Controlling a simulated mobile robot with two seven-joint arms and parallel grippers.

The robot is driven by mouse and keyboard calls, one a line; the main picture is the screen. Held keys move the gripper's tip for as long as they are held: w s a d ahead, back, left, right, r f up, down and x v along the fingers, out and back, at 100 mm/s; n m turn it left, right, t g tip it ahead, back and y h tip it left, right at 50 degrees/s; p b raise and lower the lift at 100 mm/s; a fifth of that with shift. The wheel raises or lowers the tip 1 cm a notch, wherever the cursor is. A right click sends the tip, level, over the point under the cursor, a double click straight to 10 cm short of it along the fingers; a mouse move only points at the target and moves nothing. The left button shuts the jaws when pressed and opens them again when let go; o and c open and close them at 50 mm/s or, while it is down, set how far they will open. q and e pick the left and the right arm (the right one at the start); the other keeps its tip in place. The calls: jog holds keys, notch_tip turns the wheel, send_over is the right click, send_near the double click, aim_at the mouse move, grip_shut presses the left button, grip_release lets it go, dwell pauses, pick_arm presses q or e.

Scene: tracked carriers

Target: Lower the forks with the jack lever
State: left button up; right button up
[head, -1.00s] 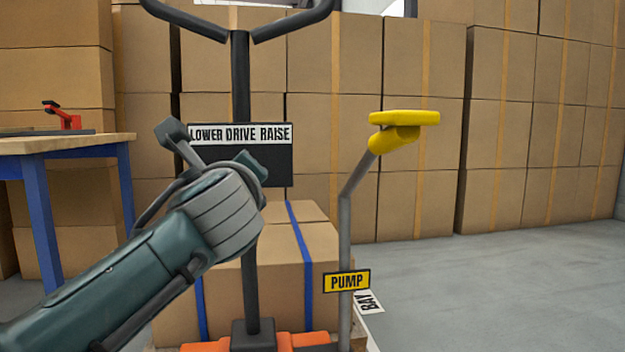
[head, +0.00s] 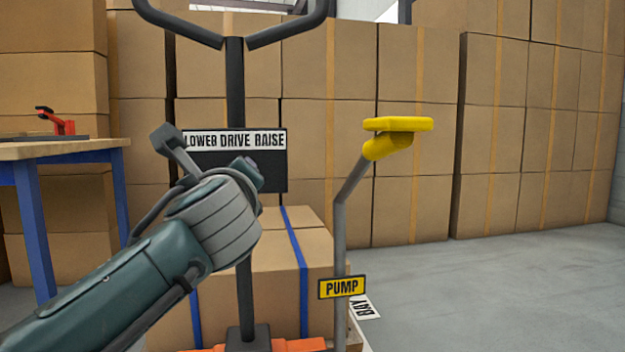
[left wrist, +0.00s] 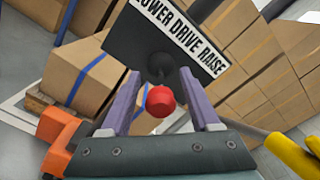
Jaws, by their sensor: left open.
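The black control panel (head: 235,175), marked LOWER DRIVE RAISE, sits on the jack's dark upright below its handle (head: 285,25). In the left wrist view the panel (left wrist: 130,45) has a short dark lever (left wrist: 183,88) and a red ball knob (left wrist: 160,101) in front of it. My left gripper (head: 247,172) is in front of the panel and hides the knob in the head view. In the left wrist view its two purple fingers (left wrist: 161,82) are open, one on each side of the knob, with gaps showing. The forks are not clearly visible. My right gripper is not in view.
A yellow-topped pump pedal lever (head: 398,125) with a PUMP sign (head: 342,287) stands right of the upright. A strapped carton (head: 265,265) is behind the jack. A blue-legged table (head: 60,150) is at left. Stacked cartons line the back; floor at right is clear.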

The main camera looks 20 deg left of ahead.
pick_arm(q)
jog(key=shift+s+d+r+p, duration=0.15)
jog(key=shift+s+d+p, duration=0.05)
jog(key=shift+s+p, duration=0.15)
jog(key=p+v, duration=0.3)
jog(key=v, duration=0.6)
